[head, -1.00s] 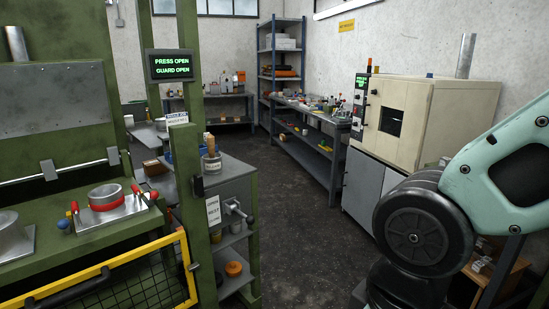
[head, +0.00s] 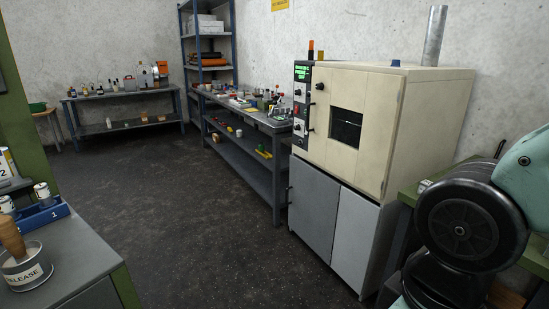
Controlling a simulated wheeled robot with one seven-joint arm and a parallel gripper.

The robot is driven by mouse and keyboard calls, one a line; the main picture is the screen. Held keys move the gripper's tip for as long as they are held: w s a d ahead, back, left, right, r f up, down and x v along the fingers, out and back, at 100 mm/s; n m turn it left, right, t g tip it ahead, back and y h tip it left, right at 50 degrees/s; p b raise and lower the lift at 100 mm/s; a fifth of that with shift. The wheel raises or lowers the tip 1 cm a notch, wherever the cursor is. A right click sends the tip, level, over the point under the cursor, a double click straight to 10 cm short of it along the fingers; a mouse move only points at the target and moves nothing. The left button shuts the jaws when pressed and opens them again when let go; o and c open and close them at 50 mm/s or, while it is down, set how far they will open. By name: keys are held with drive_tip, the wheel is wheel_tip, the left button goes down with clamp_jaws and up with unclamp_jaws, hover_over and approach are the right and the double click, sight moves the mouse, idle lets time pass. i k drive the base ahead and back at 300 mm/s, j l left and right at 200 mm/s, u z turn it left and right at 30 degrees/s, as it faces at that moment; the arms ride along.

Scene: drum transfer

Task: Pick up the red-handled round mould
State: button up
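The red-handled round mould is not in view now. A second ago it sat on the green press bed at the left of the head view, a metal cylinder with red handles. My gripper is not in view. Only part of my arm, pale green with a dark round joint, shows at the right edge, so what the gripper holds, if anything, cannot be seen.
A cream oven (head: 385,125) on a grey cabinet stands at the right. A long cluttered bench (head: 245,118) and a shelf rack (head: 208,50) line the wall. A grey worktop (head: 75,262) with a release pot (head: 27,270) is at lower left. The dark floor (head: 200,215) between is clear.

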sight(240, 95)
drive_tip(key=i+j+u, duration=0.1)
drive_tip(key=i+u, duration=0.15)
drive_tip(key=i, duration=0.45)
drive_tip(key=i+l+u, duration=0.1)
drive_tip(key=i+u, duration=0.2)
drive_tip(key=i, duration=0.4)
drive_tip(key=i+l+u, duration=0.25)
drive_tip(key=i, duration=0.45)
drive_tip(key=i+u, duration=0.25)
drive_tip(key=i, duration=5.35)
drive_tip(key=i+z, duration=0.35)
drive_tip(key=i+j+z, duration=0.1)
drive_tip(key=i+z, duration=0.4)
drive_tip(key=z, duration=0.3)
drive_tip(key=i+z, duration=0.2)
drive_tip(key=z, duration=0.25)
drive_tip(key=i+j+z, duration=0.1)
drive_tip(key=z, duration=0.4)
drive_tip(key=i+j+z, duration=0.15)
drive_tip(key=z, duration=0.3)
drive_tip(key=i+j+z, duration=0.2)
drive_tip(key=z, duration=0.25)
drive_tip(key=i+j, duration=0.05)
